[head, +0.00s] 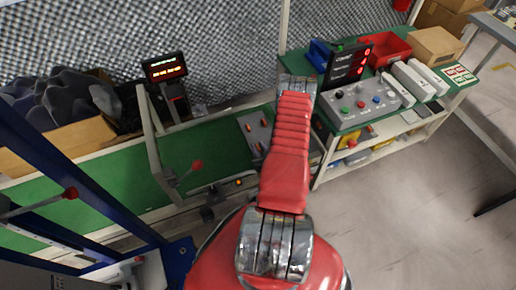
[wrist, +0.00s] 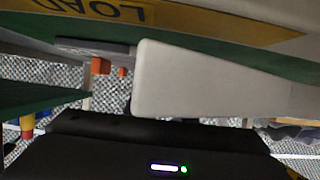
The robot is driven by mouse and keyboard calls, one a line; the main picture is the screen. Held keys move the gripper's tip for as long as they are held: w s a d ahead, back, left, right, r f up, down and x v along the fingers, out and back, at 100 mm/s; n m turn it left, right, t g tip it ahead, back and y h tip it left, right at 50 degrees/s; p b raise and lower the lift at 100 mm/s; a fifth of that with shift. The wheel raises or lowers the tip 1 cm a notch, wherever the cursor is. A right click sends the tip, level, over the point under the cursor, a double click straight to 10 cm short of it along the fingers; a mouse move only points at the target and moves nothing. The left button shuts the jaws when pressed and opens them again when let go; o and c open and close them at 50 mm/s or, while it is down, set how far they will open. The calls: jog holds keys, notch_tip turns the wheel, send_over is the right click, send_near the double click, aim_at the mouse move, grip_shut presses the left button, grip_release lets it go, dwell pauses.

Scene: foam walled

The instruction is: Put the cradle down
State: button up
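I cannot tell for certain which thing is the cradle. A grey plate with orange pegs (head: 257,132) lies on the green bench, partly behind my red arm. What looks like its dark edge (wrist: 95,46), with orange pegs, shows in the wrist view. A pale grey frame (head: 152,120) stands on the bench left of it, near a red-knobbed lever (head: 197,165). In the wrist view a pale smooth block (wrist: 190,80) fills the middle, close to the camera. My gripper's black body (wrist: 140,150), with a lit strip, is along the bottom; its fingers do not show. My arm hides it in the head view.
The green bench (head: 110,190) has a box of dark lumps (head: 60,145) and a red-digit display (head: 165,68). To the right, a shelf bench carries a button box (head: 365,104) and a red bin (head: 385,47). A blue frame (head: 70,180) stands at left. Floor is clear at lower right.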

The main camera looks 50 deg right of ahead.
jog(key=shift+o, duration=0.6)
jog(key=shift+s+a+r, duration=0.15)
jog(key=shift+s+a, duration=0.05)
jog(key=shift+s, duration=0.2)
jog(key=v, duration=1.1)
jog(key=shift+d+r, duration=0.1)
